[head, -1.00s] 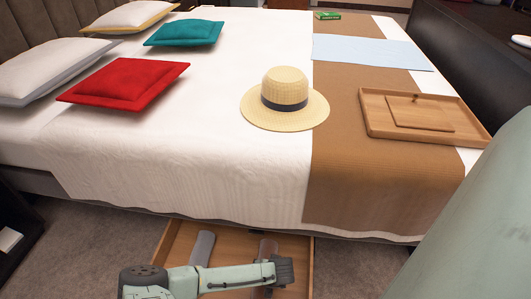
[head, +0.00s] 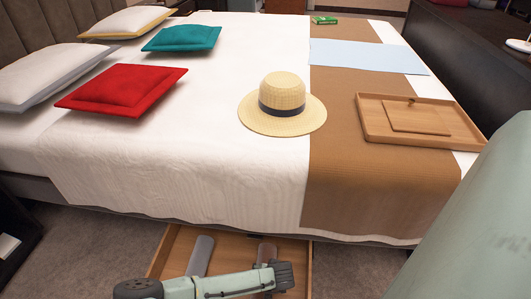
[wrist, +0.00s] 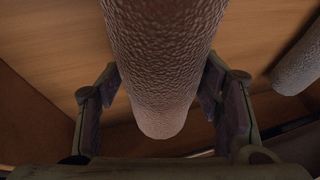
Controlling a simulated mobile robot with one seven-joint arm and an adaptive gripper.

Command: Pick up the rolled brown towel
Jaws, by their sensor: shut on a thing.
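The rolled brown towel (head: 267,250) is at the open wooden drawer under the bed, partly hidden by my gripper (head: 283,276) in the head view. In the wrist view the towel (wrist: 165,50) runs between the two fingers of my gripper (wrist: 160,95), its rounded end towards the palm. The gripper is shut on it. A grey rolled towel (head: 200,255) lies to its left in the drawer and shows at the right edge of the wrist view (wrist: 300,65). I cannot tell whether the brown towel is clear of the drawer floor.
The drawer's wooden side (head: 161,248) and the bed's edge (head: 200,216) are close to my arm. On the bed are a straw hat (head: 281,105), a wooden tray (head: 375,124), red (head: 120,88) and teal (head: 182,39) cushions. Carpet (head: 90,250) is open at the left.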

